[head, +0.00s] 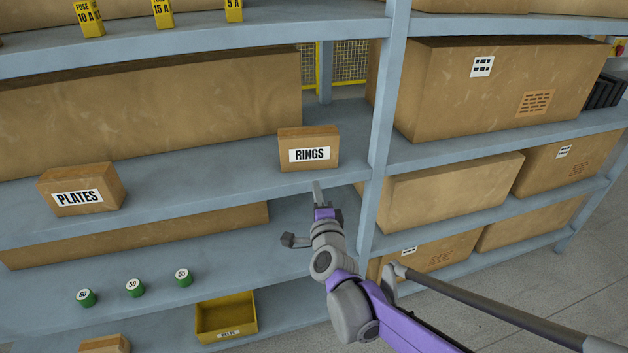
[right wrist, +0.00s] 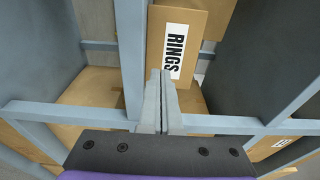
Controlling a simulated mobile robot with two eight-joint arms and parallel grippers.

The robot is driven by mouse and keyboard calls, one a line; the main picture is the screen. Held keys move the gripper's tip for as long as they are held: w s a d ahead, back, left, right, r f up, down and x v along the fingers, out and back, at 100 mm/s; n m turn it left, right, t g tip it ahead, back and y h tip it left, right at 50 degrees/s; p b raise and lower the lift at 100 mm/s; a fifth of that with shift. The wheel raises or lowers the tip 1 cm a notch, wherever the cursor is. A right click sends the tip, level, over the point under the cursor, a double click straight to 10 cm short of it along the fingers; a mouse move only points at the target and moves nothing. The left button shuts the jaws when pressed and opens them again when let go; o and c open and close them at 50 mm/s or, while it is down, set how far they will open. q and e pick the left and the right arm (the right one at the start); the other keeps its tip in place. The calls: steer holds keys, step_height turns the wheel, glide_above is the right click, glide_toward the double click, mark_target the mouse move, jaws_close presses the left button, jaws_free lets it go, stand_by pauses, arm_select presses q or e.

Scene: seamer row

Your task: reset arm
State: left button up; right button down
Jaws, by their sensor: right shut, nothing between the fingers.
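My right arm reaches up from the lower right in the head view. Its gripper (head: 318,188) is shut and empty, just below and in front of the box labelled RINGS (head: 309,143) near the shelf edge. In the right wrist view the shut fingers (right wrist: 160,75) point toward the shelf, with the RINGS box (right wrist: 188,40) beyond them. I cannot tell whether the fingertips touch the box or the shelf edge. My left gripper is not in view.
A blue shelf post (head: 383,120) stands right of the gripper. A PLATES box (head: 80,190) sits left on the same shelf. Below are several green round pieces (head: 134,287) and a yellow BELTS bin (head: 227,318). Large cartons (head: 500,88) fill the right bay.

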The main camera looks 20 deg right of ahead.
steer(key=s+a+f+n+g+y+p, duration=0.2)
steer(key=s+n+g, duration=0.1)
steer(key=s+n, duration=0.5)
steer(key=s+a+f+n+g+y+p, duration=0.25)
steer(key=s+n, duration=0.25)
steer(key=s, duration=0.5)
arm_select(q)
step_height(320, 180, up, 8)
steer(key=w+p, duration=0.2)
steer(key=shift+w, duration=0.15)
arm_select(e)
steer(key=s+d+f+n+g+h, duration=0.1)
steer(key=s+d+f+n+g, duration=0.1)
steer(key=s, duration=0.5)
steer(key=s+d+f+n+g+h, duration=0.1)
steer(key=s+d+f+n+g, duration=0.2)
steer(key=s, duration=0.4)
steer(key=shift+d+f+n+g, duration=0.25)
steer(key=shift+n+g, duration=0.45)
steer(key=shift+g, duration=0.25)
